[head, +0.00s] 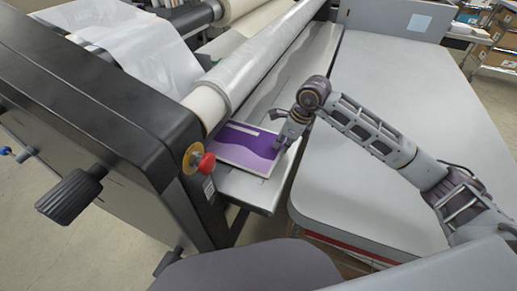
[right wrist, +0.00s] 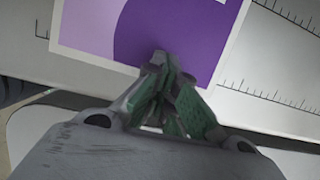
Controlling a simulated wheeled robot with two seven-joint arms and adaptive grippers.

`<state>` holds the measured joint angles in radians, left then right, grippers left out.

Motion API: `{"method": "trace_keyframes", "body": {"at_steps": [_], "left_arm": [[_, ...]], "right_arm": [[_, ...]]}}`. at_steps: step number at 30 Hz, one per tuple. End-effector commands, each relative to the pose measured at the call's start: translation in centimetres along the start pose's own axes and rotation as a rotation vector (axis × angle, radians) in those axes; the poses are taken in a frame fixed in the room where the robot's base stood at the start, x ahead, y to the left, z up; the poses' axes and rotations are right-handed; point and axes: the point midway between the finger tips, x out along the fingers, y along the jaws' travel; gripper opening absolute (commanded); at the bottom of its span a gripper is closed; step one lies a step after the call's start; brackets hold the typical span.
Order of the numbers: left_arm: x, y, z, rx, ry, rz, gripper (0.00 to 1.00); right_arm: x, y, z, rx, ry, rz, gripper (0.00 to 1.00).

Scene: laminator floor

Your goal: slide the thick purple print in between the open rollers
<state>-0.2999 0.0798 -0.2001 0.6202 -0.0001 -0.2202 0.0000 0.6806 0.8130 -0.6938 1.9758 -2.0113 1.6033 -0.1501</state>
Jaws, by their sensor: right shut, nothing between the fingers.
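The thick purple print (head: 247,146) lies flat on the laminator's feed table (head: 255,188), with a white border and a light and dark purple pattern. Its far edge is close to the long pale roller (head: 262,62); I cannot tell whether it reaches between the rollers. My right gripper (head: 284,145) is at the print's near right edge. In the right wrist view the print (right wrist: 140,25) lies under the closed fingertips (right wrist: 160,62), which hold nothing. Whether the fingertips touch the print is unclear. My left gripper is not in view.
A red stop button (head: 207,163) and a black knob (head: 72,195) stick out from the dark machine housing (head: 95,85). A grey table (head: 390,90) stands to the right of the feed table, with a narrow gap between them. Boxes (head: 490,35) stand on shelves at the far right.

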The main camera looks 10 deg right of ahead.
Motion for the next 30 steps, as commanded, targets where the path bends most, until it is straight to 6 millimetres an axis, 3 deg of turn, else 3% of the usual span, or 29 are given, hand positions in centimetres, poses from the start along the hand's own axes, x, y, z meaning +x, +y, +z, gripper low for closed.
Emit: {"method": "trace_keyframes", "body": {"at_steps": [30], "left_arm": [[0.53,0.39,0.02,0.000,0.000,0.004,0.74]], "right_arm": [[0.23,0.15,-0.56,0.000,0.006,0.005,0.00]]}}
